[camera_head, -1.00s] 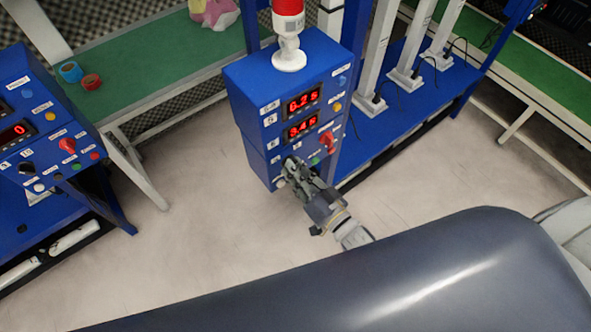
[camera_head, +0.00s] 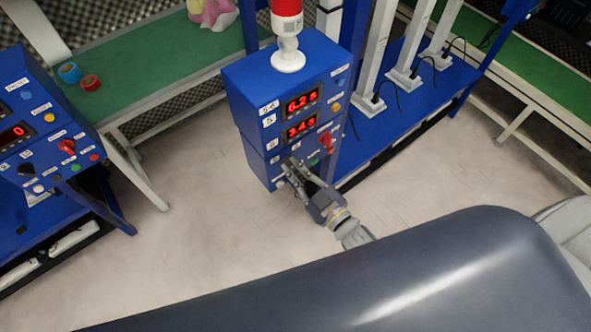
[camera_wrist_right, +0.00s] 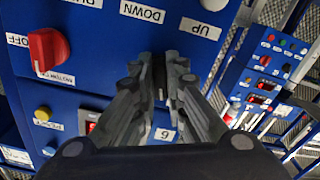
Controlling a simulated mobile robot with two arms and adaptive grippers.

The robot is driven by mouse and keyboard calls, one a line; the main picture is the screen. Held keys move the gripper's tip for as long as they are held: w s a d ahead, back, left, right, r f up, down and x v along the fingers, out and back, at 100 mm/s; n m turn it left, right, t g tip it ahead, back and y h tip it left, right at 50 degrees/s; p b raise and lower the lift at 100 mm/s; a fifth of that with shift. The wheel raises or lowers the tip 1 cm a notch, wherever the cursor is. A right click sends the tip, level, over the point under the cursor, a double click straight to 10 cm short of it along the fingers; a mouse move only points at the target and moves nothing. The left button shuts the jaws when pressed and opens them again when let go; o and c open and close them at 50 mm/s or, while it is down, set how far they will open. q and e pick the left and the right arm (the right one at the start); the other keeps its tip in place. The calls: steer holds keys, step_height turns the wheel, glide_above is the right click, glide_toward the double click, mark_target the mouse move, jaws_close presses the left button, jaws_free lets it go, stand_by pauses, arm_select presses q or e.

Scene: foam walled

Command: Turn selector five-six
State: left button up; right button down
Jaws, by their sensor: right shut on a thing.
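The blue control box (camera_head: 262,95) stands in the middle of the head view, with a dark selector (camera_wrist_right: 159,77) on its face. My right gripper (camera_head: 289,168) is at the lower left of that face. In the right wrist view my right gripper (camera_wrist_right: 160,72) has its fingers closed around the dark selector, which they mostly hide. A label with a 6 (camera_wrist_right: 165,134) shows just below the fingers. The selector's pointing direction cannot be made out. My left gripper is not in view.
Red displays (camera_head: 302,102) are above. A red lamp (camera_head: 287,15) tops the box. Another blue panel (camera_head: 40,130) stands at the left, with clear floor between.

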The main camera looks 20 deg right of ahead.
steer(key=shift+n, duration=1.1)
steer(key=c, duration=1.6)
jaws_free()
steer(key=shift+c, duration=0.2)
steer(key=shift+s, duration=0.1)
steer(key=v, duration=1.2)
